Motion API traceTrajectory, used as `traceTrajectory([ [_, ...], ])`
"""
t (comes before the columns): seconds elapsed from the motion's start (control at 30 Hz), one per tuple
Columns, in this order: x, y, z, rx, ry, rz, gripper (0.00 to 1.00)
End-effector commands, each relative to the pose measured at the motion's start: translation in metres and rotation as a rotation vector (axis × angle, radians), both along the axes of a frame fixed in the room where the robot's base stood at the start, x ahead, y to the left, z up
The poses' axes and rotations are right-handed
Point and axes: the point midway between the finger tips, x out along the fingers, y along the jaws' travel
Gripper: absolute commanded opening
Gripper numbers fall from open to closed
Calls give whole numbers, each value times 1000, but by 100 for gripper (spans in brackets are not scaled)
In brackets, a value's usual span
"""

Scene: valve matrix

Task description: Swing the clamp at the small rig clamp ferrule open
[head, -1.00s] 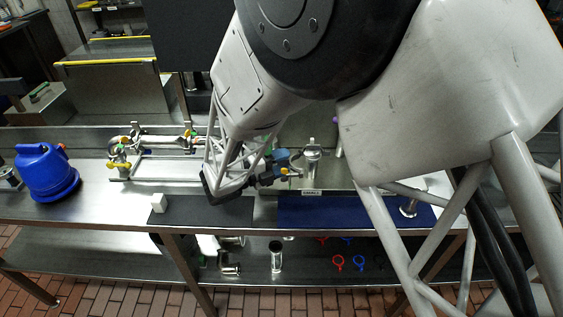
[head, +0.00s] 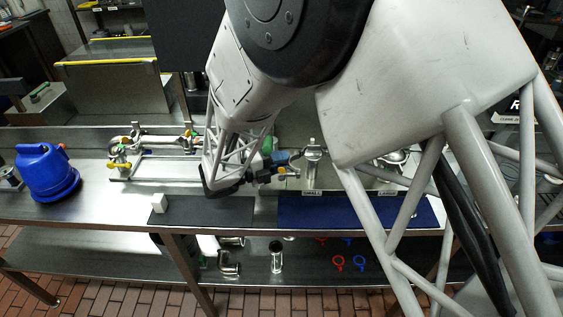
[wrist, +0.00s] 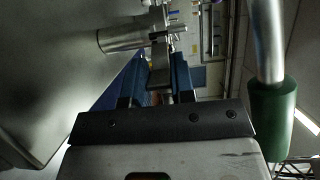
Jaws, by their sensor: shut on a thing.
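The small rig (head: 312,165) is a steel upright fitting behind the "SMALL" label, right of my gripper in the head view. My gripper (head: 281,162), with blue fingers, reaches to its left side. In the wrist view my gripper (wrist: 158,84) is shut on a narrow metal part of the clamp (wrist: 160,64), between the two blue fingers. The steel ferrule end and pipe (wrist: 125,37) lie just beyond the fingertips. A small yellow part (head: 283,171) shows by the fingers. The fingers hide much of the clamp, so I cannot tell how far it is open.
A green cylinder (wrist: 272,118) on a metal rod stands close right of my gripper in the wrist view. A piped rig with yellow handles (head: 150,160) and a blue container (head: 46,172) stand left on the bench.

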Motion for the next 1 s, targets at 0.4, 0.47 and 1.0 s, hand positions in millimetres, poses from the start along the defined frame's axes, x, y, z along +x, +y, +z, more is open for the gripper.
traceTrajectory([
  [0.4, 9, 3, 0, 0, 0, -146, 0],
  [0.47, 9, 4, 0, 0, -1, -158, 0],
  [1.0, 9, 4, 0, 0, 0, -167, 49],
])
